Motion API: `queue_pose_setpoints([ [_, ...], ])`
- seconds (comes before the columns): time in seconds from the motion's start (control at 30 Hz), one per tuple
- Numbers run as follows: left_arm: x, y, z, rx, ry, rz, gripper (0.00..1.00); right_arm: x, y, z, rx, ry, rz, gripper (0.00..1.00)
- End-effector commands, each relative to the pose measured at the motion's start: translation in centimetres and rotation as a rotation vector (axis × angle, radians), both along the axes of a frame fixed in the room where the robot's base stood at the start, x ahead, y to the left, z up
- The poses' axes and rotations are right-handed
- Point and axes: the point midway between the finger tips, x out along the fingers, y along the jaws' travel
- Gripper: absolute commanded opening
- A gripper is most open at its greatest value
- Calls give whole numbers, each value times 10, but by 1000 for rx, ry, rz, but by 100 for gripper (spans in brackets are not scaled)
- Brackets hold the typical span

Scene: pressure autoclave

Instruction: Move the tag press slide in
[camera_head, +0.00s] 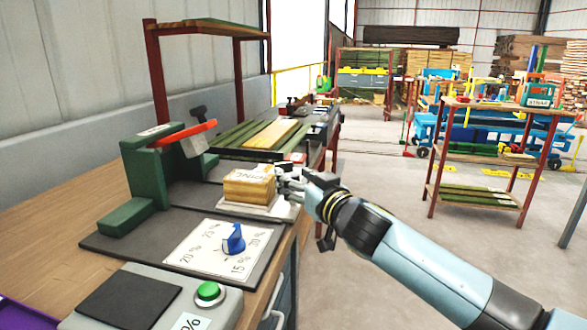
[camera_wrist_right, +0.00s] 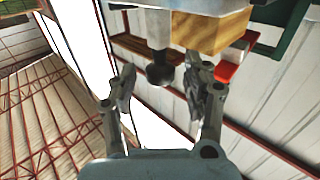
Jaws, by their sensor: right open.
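The tag press (camera_head: 150,170) is a green frame with an orange lever (camera_head: 190,136) on the left of the bench. Its slide (camera_head: 262,208) is a pale plate out toward the bench's right edge, bearing a wooden block (camera_head: 249,186). My right gripper (camera_head: 287,184) is at the slide's outer end, just right of the block. In the right wrist view my gripper (camera_wrist_right: 163,80) is open, its fingers on either side of a dark round knob (camera_wrist_right: 160,74) under the slide plate and block (camera_wrist_right: 208,32). I cannot tell whether they touch the knob. My left gripper is not in view.
A dial board (camera_head: 205,250) with a blue pointer (camera_head: 233,239) lies in front of the press. Nearer is a grey box with a green button (camera_head: 208,291). Green slats (camera_head: 232,138) lie behind. Open floor is right of the bench.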

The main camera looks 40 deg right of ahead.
Motion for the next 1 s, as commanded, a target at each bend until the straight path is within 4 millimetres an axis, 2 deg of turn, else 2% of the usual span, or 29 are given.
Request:
queue_pose_setpoints([
  [0.13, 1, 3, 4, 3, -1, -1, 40, 11, -1, 0, 0, 1, -1, 50],
  [0.43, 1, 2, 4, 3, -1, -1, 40, 13, -1, -1, -1, 1, 0, 48],
  [0.8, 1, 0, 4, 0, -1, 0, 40, 13, -1, -1, 0, 1, 0, 0],
  [1.0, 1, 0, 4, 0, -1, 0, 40, 13, -1, -1, 0, 2, 0, 0],
])
